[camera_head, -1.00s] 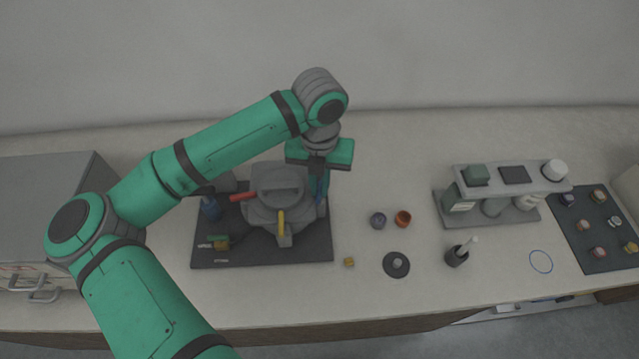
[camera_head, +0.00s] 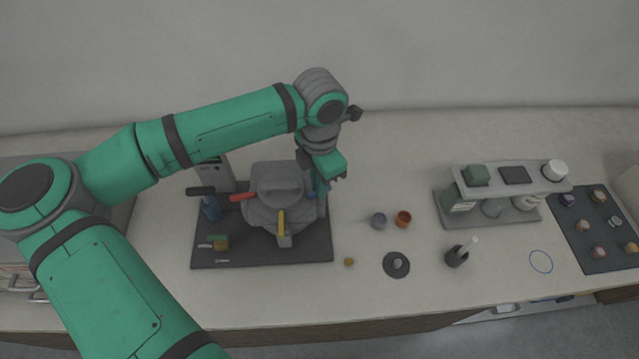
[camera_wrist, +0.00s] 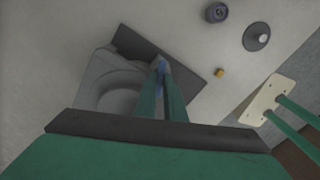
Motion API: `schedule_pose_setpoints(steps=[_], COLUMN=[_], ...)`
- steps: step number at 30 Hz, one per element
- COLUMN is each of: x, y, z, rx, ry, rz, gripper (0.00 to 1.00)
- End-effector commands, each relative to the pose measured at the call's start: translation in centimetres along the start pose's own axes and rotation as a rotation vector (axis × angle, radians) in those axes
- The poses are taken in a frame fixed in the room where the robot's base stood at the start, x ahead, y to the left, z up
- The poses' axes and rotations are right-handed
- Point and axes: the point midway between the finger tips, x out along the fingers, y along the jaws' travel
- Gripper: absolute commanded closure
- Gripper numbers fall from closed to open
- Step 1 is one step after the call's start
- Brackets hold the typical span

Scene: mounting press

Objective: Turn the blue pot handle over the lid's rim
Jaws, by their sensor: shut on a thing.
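The grey pot with its grey lid (camera_head: 280,182) stands on a dark mat and also shows at the left in the wrist view (camera_wrist: 108,92). A red handle (camera_head: 242,197) sticks out to its left and a yellow handle (camera_head: 281,222) toward the front. The blue pot handle (camera_wrist: 162,66) is between my fingertips in the wrist view, mostly hidden by the fingers. My gripper (camera_head: 326,184) is shut on it at the pot's right side. Whether the handle lies over the lid's rim cannot be told.
A grey rack (camera_head: 500,205) stands farther right.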

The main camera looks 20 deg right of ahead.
Motion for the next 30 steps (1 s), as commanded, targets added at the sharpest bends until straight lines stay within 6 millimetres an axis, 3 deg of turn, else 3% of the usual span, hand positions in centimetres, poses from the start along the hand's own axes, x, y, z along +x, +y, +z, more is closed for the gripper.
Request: schedule_pose_setpoints(steps=[15,30], x=[-0.11,-0.14], y=[0.06,0.03], z=[0.18,0.25], rx=[0.429,0.584], ry=[-0.004,-0.006], rz=[0.004,0.004], gripper=[1.00,1.00])
